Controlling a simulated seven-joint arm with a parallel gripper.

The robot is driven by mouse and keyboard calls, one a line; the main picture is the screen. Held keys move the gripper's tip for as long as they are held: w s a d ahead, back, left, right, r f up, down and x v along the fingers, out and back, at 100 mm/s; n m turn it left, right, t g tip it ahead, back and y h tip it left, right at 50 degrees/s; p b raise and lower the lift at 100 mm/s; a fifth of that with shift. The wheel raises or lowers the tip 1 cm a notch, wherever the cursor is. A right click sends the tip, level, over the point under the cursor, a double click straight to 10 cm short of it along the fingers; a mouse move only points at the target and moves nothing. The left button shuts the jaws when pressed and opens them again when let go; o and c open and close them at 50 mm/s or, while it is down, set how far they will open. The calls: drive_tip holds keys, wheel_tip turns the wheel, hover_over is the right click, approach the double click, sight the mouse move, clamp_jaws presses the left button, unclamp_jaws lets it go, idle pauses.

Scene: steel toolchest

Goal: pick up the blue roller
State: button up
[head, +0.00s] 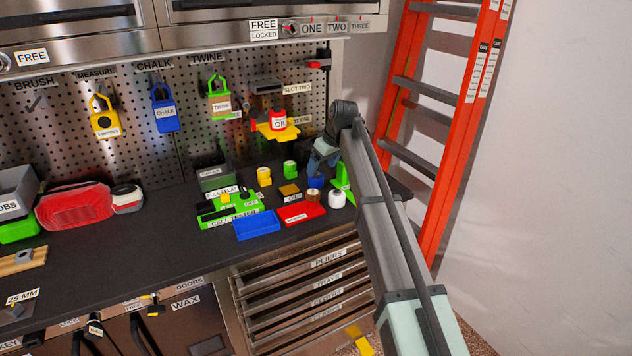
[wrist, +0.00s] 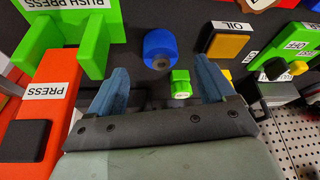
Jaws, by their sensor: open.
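The blue roller (wrist: 160,48) is a short blue cylinder with a dark hole in its facing end. It stands on the dark worktop, just beyond my fingertips and roughly midway between them in the wrist view. In the head view the blue roller (head: 315,182) shows partly below my gripper (head: 318,162). My gripper (wrist: 161,72) is open and empty, with its two blue fingers spread apart. I cannot tell the exact height gap to the roller.
The green push press (wrist: 92,45) and red press (wrist: 45,105) are on the left in the wrist view; the yellow oil pad (wrist: 228,46) is right. White (head: 337,200) and brown (head: 313,195) rollers stand nearby.

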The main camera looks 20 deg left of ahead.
sight(317, 176)
drive_tip(key=x, duration=0.5)
drive_tip(key=shift+w+a, duration=0.1)
drive_tip(key=shift+c, duration=0.4)
drive_tip(key=c, duration=1.1)
